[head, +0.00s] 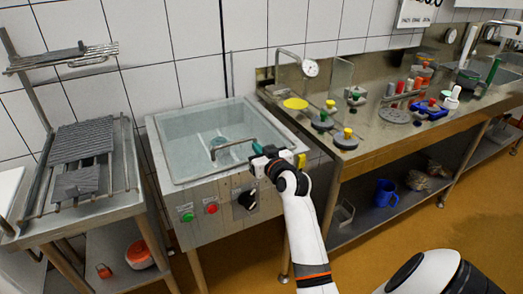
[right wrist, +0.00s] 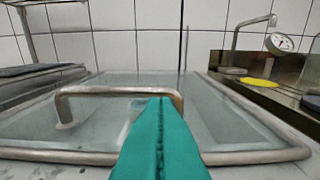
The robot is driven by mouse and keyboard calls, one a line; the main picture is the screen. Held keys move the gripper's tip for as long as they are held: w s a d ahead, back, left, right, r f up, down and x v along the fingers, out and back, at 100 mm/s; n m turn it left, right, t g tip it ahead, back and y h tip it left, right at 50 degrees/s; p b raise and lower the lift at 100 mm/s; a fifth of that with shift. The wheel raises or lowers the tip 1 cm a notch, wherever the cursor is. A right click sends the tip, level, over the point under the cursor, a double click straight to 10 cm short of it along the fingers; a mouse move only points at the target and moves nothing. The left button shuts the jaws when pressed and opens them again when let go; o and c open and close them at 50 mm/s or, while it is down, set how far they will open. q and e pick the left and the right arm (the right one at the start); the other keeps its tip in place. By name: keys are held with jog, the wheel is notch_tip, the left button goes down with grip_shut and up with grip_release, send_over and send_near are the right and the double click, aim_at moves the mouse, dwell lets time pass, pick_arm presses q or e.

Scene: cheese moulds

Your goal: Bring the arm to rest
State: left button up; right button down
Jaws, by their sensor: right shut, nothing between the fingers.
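My right arm (head: 304,225) reaches up from the bottom right in the head view. My right gripper (head: 257,149) is at the front right of the steel vat, near its handle. In the right wrist view its teal fingers (right wrist: 162,108) are pressed together with nothing between them. Their tips overlap the bar-shaped handle (right wrist: 95,91) in the picture; I cannot tell if they touch it. The handle also shows in the head view (head: 232,143), over the clear cover of the vat (head: 163,142). My left gripper is not in view.
A rack with grey mats (head: 82,143) stands left of the vat. On the right, a steel bench (head: 385,137) holds weights, a yellow disc (head: 295,103) and a blue item (head: 430,110). A blue mug (head: 384,192) is on its lower shelf. Buttons and a black knob are on the vat's front.

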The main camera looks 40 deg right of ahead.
jog(key=r+b+v, duration=0.1)
jog(key=r+v, duration=0.1)
jog(key=v, duration=0.8)
jog(key=s+a+f+n+g+y, duration=0.3)
jog(key=s+a+f+g, duration=0.35)
jog(key=a+f, duration=0.6)
jog(key=s+a+f+n+g+y, duration=0.1)
jog(key=s+a+f+g, duration=0.25)
jog(key=s, duration=0.45)
jog(key=s+a+f+n+g, duration=0.1)
jog(key=s+a+f+g, duration=0.2)
jog(key=s+a+f, duration=0.35)
jog(key=s+d+f+g, duration=0.1)
jog(key=s+f, duration=0.1)
jog(key=f, duration=1.1)
jog(key=s+f, duration=0.2)
jog(key=f, duration=1.1)
jog(key=s+d+f+g+p, duration=0.1)
jog(key=s+d+f, duration=0.2)
jog(key=s+f, duration=1)
jog(key=s, duration=0.3)
jog(key=shift+d+f, duration=0.15)
jog(key=shift+f, duration=0.15)
